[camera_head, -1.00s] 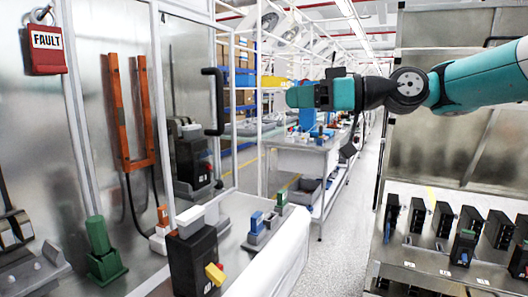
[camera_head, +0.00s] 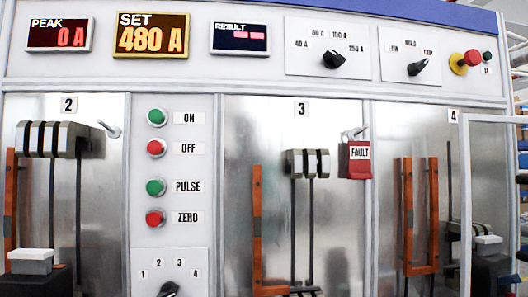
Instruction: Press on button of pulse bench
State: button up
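The pulse bench panel (camera_head: 172,235) fills the middle of the head view. Its ON button (camera_head: 156,117) is a green round button at the top of a column, with an ON label (camera_head: 190,118) to its right. Below it are a red OFF button (camera_head: 156,148), a green PULSE button (camera_head: 156,187) and a red ZERO button (camera_head: 155,218). The SET display (camera_head: 151,36) reads 480 A, and the PEAK display (camera_head: 59,35) reads 0 A. The RESULT display (camera_head: 240,38) shows two pinkish blocks. My gripper is outside this view.
Bays 2, 3 and 4 flank the column, with orange bars (camera_head: 257,230) and black cables. A red FAULT tag (camera_head: 359,160) hangs in bay 3. Selector knobs (camera_head: 333,60) and a red stop button (camera_head: 472,58) sit upper right. An open door frame (camera_head: 490,119) is at right.

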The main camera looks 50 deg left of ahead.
aim_at(156, 117)
jog(key=u, duration=2.2)
